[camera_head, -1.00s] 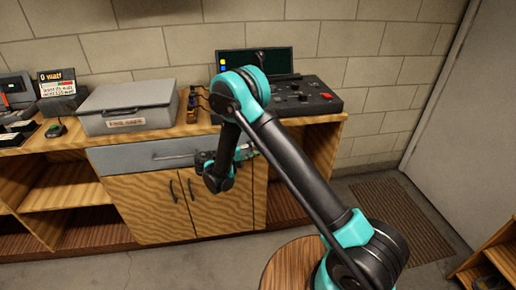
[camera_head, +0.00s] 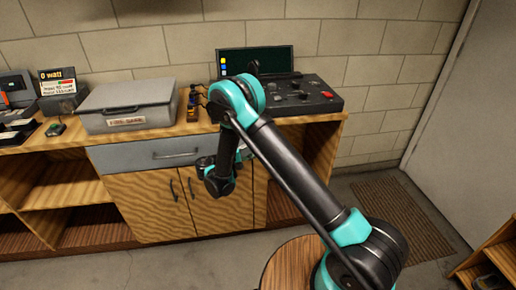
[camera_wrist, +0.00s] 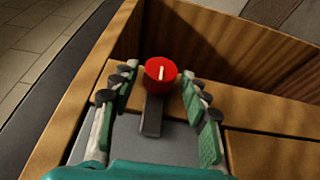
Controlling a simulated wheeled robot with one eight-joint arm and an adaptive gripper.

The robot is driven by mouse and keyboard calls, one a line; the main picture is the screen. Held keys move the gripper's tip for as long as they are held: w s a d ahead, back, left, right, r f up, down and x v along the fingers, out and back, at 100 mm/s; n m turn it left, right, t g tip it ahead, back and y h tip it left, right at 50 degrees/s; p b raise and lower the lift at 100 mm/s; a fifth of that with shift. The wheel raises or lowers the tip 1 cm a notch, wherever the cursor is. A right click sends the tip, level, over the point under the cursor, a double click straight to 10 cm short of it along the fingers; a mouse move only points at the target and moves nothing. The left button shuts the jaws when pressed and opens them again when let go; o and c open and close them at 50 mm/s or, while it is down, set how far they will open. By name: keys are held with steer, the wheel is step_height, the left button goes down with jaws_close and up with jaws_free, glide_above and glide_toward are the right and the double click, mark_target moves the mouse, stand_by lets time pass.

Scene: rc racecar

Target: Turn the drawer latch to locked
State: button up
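The drawer latch in the wrist view is a red round knob (camera_wrist: 160,70) with a white mark pointing roughly up and down the picture. A dark grey bar (camera_wrist: 152,117) extends from it toward the camera, over the grey drawer front (camera_wrist: 110,146). My gripper (camera_wrist: 161,80) is open, with one green-padded finger on each side of the knob and bar. Gaps show between fingers and knob. In the head view the grey drawer front (camera_head: 135,158) is in the cabinet below the counter, and my arm hides the latch and the fingers.
A grey case (camera_head: 125,108) and a black control console (camera_head: 300,97) stand on the wooden counter. Wooden cabinet doors (camera_head: 160,205) are below the drawer. In the wrist view a wooden panel (camera_wrist: 205,40) rises beyond the knob. Open floor lies in front of the cabinet.

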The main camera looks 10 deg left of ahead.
stand_by(0.3)
steer(key=v, duration=1.2)
